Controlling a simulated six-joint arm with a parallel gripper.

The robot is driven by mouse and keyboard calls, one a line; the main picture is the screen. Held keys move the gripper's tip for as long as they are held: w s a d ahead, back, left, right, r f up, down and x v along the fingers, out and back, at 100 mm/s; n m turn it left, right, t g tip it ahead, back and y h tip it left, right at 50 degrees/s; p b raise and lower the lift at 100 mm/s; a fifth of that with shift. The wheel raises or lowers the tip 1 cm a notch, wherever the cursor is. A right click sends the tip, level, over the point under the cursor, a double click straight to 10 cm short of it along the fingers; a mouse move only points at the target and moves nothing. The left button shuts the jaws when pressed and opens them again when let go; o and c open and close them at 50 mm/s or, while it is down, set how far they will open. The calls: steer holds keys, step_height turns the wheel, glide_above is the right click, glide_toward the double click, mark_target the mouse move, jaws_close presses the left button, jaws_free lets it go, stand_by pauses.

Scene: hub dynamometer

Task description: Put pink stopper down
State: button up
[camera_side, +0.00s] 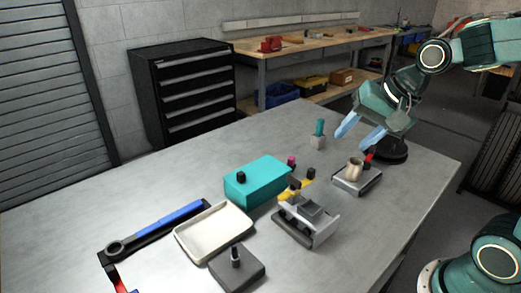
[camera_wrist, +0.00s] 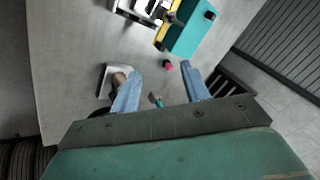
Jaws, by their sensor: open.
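The pink stopper (camera_side: 291,161) is small and stands on the grey table behind the right end of the teal box (camera_side: 262,180). In the wrist view the pink stopper (camera_wrist: 168,66) shows between and just beyond my fingertips, apart from both. My gripper (camera_side: 357,138) is in the air above the far right part of the table, its two blue fingers spread wide and empty. In the wrist view my gripper (camera_wrist: 161,72) also shows open. The side view shows a clear gap between the fingers and the pink stopper.
A teal-handled tool (camera_side: 320,127) stands in a small grey block behind the pink stopper. A fixture with a beige part (camera_side: 354,169) is below my gripper, and a grey metal fixture (camera_side: 311,222) is in front. A white tray (camera_side: 214,232) lies left. The far left table is clear.

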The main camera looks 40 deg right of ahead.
steer(key=s+a+r+n+h, duration=0.1)
steer(key=s+n, duration=0.8)
steer(key=s, duration=0.3)
steer(key=shift+s+r+n, duration=0.15)
steer(key=shift+s+n, duration=0.15)
steer(key=shift+n, duration=0.1)
steer(key=w+d+r+m+g, duration=0.2)
steer(key=w+m, duration=0.2)
steer(key=w, duration=0.6)
steer(key=w+d+r+m+g, duration=0.1)
steer(key=w+m, duration=0.2)
steer(key=w, duration=0.7)
steer(key=w+d+f+m+g, duration=0.1)
steer(key=w+d+f+m, duration=0.1)
steer(key=w+f, duration=0.2)
steer(key=w+d+f+m+g, duration=0.1)
steer(key=w+d+f+m, duration=0.1)
steer(key=w+f, duration=0.2)
steer(key=w+d+f+m+g, duration=0.1)
steer(key=w+f, duration=0.3)
steer(key=w, duration=0.5)
steer(key=shift+d+f+m, duration=0.15)
steer(key=shift+d+m, duration=0.65)
